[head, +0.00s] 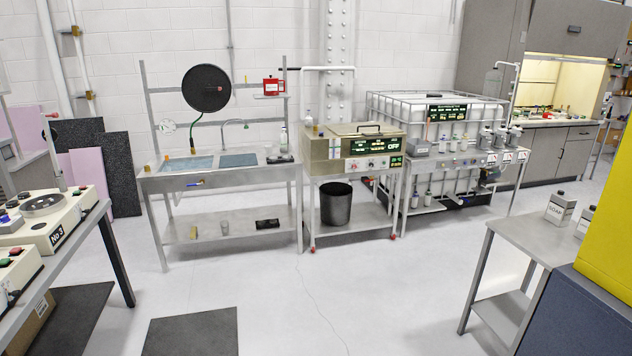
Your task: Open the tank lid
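The tank (325,147) is a beige-metal bath on a wheeled steel stand, in the middle of the head view and some way off across the floor. Its lid (350,130) lies flat on top and looks closed. A dark bar handle (369,126) stands up from the lid. The tank's front panel (373,146) has green displays, one reading OFF, and several knobs. Neither of my grippers is in view.
A steel sink bench (225,180) stands left of the tank, and a caged white container (430,108) stands behind and right of it. A black bin (336,204) sits below the tank. Tables flank the near left and right (527,240). The floor between is clear, with a dark mat (190,333).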

